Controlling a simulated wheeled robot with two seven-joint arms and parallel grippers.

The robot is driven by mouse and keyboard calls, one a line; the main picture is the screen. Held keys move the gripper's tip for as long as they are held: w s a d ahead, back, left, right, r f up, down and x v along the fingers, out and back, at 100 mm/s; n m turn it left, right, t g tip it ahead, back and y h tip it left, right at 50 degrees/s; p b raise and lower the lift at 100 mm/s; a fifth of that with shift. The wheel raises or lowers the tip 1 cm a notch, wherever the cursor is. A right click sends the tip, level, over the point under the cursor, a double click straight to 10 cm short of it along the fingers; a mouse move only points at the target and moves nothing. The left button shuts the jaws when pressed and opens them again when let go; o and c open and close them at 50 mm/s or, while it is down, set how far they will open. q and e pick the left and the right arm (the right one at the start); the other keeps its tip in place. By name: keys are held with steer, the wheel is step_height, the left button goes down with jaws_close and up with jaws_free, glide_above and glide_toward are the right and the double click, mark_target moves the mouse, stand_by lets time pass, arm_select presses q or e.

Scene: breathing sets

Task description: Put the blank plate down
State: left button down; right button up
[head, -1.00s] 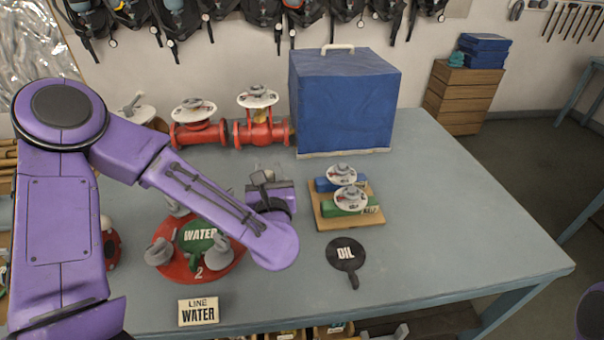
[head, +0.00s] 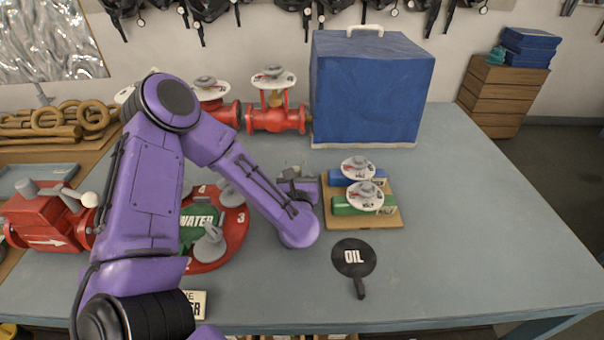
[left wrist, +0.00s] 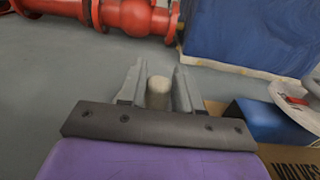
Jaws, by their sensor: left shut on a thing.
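My left gripper (head: 292,170) is over the middle of the bench, left of the wooden board and in front of the red valves. In the left wrist view its fingers (left wrist: 157,80) are shut on a pale, rounded piece, taken as part of the blank plate (left wrist: 158,90). Only this small end shows between the fingers. The rest of the plate is hidden, and I cannot tell whether it touches the bench. A round black plate marked OIL (head: 353,257) lies flat on the bench, in front of and to the right of the gripper. My right gripper is not in view.
A wooden board (head: 390,219) carries blue and green valve blocks. A red disc (head: 237,228) with a green WATER plate (head: 197,226) lies left. Red valves (head: 275,119) and a blue covered box (head: 366,90) stand behind. The bench (head: 480,230) is clear at right.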

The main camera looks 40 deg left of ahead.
arm_select(q)
steer(key=shift+w, duration=0.25)
steer(key=c, duration=1.1)
jaws_free()
steer(key=shift+s+d, duration=0.1)
steer(key=o, duration=0.3)
steer(key=shift+s+r, duration=0.2)
steer(key=shift+s, duration=0.1)
steer(key=shift+w, duration=0.1)
